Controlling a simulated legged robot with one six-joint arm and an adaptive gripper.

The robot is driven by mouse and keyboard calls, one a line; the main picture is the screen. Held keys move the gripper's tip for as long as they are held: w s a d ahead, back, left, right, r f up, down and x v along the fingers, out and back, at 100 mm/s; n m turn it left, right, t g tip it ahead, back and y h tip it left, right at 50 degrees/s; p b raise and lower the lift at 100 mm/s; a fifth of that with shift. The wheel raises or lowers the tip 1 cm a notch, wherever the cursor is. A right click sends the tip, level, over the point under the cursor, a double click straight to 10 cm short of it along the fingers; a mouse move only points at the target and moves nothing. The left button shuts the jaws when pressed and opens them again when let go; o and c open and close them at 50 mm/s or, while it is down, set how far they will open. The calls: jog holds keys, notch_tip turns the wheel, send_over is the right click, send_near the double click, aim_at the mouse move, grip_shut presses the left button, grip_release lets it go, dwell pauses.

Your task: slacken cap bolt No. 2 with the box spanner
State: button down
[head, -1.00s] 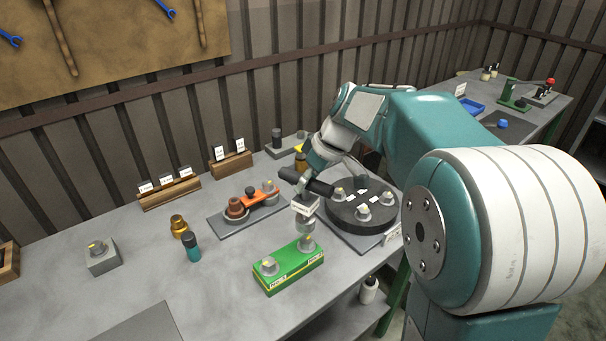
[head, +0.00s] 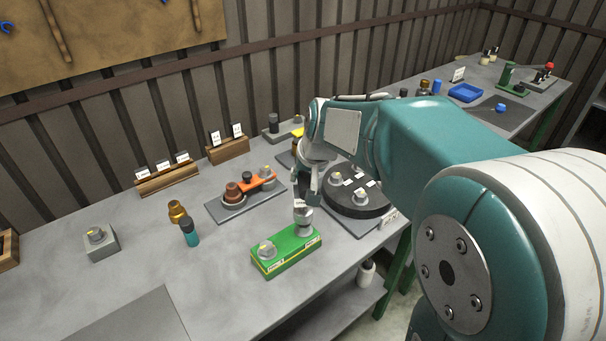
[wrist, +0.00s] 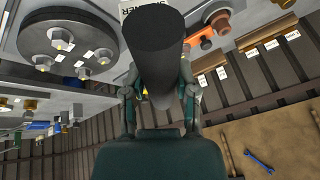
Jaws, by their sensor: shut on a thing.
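My gripper (head: 308,185) is shut on the dark cylindrical handle (wrist: 160,50) of the box spanner, which fills the middle of the wrist view between the fingers. In the head view the spanner's grey socket end (head: 304,220) is at the right-hand bolt of the green block (head: 287,255). The socket covers that bolt, and I cannot tell how fully it is seated. The left-hand bolt (head: 267,249) on the block is uncovered. The block's small labels are too blurred to read, so I cannot confirm which bolt is No. 2.
A black round plate with several bolts (head: 350,204) stands close behind the block, partly hidden by my arm. An orange bar on a grey plate (head: 259,181) is behind left.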

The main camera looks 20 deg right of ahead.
jog(key=m+h, duration=0.1)
jog(key=m, duration=0.3)
jog(key=shift+f+h, duration=0.15)
jog(key=shift+h, duration=0.25)
jog(key=shift+f+m+h, duration=0.1)
jog(key=shift+m+h, duration=0.35)
jog(key=shift+m, duration=0.75)
jog(key=shift+f+m+h, duration=0.1)
jog(key=shift+m+h, duration=0.35)
jog(key=shift+m, duration=0.75)
